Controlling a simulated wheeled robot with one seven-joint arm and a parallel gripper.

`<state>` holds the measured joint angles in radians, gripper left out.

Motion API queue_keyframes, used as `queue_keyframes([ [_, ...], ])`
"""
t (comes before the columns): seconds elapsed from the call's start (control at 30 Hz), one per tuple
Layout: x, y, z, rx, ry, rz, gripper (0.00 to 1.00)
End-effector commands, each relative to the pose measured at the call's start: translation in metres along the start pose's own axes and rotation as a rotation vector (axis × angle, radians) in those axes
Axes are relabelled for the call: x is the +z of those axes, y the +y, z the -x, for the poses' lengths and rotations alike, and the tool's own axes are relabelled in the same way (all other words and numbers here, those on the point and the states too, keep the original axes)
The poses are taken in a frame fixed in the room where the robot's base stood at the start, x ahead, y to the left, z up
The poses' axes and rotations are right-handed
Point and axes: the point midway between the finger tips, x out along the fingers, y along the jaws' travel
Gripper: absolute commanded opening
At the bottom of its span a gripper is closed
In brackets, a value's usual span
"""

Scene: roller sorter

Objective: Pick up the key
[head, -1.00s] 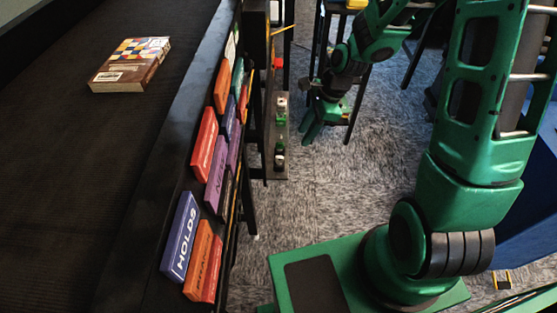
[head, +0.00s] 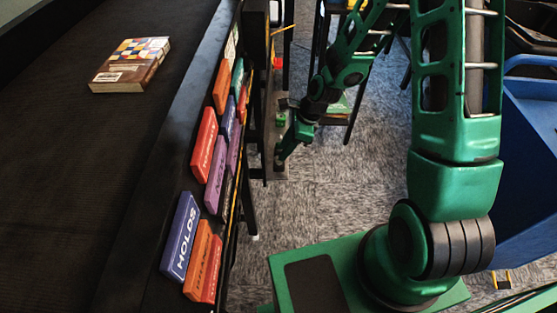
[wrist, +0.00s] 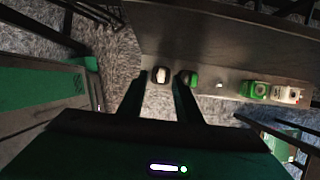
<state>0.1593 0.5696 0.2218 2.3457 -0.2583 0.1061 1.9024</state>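My gripper (head: 281,158) hangs at the narrow grey ledge beside the conveyor. In the wrist view my gripper (wrist: 160,82) is open, its two dark fingers apart. A small pale object with a dark top (wrist: 162,75) shows on the ledge between the fingertips, with no visible contact. A small green-and-dark piece (wrist: 192,77) sits just right of it, partly behind the right finger. No key shape is clear; I cannot tell which small piece is the key.
The ledge (wrist: 225,88) also carries a green piece (wrist: 255,90) and a white piece (wrist: 289,95) farther right. A book (head: 131,64) lies on the black conveyor (head: 80,180). A blue bin (head: 530,160) stands at the right.

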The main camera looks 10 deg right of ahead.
Motion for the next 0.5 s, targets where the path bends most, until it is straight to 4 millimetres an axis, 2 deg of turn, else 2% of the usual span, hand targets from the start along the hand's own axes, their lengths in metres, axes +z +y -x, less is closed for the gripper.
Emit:
queue_keyframes([
  [0.3,-0.005,-0.004,-0.037,0.002,0.001,0.0,0.31],
  [0.5,-0.004,-0.005,-0.042,-0.001,0.001,0.0,0.31],
])
